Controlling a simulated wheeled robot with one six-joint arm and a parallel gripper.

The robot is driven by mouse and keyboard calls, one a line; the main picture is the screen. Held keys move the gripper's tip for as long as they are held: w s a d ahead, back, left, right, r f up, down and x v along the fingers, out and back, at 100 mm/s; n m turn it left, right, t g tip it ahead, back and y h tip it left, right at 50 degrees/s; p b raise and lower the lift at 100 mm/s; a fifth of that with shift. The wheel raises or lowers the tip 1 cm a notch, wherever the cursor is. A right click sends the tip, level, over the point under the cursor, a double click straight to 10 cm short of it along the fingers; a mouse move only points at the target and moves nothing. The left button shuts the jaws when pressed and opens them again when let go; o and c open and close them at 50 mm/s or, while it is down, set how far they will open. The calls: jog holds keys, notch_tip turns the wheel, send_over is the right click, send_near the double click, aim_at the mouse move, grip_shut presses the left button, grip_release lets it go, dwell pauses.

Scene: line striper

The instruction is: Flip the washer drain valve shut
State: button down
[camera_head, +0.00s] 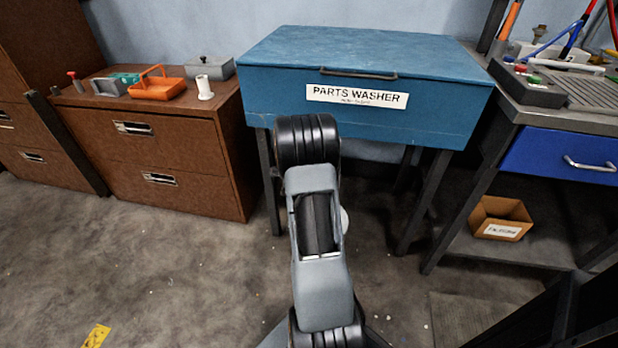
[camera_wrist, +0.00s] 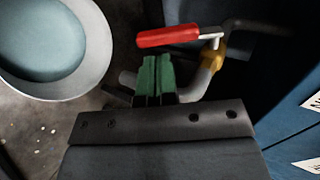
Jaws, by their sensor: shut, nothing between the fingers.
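The drain valve shows in the wrist view, with a red lever handle (camera_wrist: 168,36) on a brass-coloured body (camera_wrist: 213,55) fixed to a grey pipe (camera_wrist: 196,86). The red handle lies nearly level across the picture, pointing left from the body. My gripper (camera_wrist: 155,62) has its green fingertips shut with nothing between them. The tips appear just below the red handle; I cannot tell whether they touch it. The blue parts washer (camera_head: 355,85) stands ahead in the head view, its lid closed. In that view my arm hides the valve and my gripper.
A round pale bucket (camera_wrist: 98,62) stands at the left in the wrist view. A brown cabinet (camera_head: 170,165) holding small items stands left of the washer, and a workbench with a blue drawer (camera_head: 560,155) stands right. A cardboard box (camera_head: 501,218) sits on its lower shelf.

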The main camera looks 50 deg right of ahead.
jog(key=shift+b+x, duration=0.35)
jog(key=shift+x, duration=1.35)
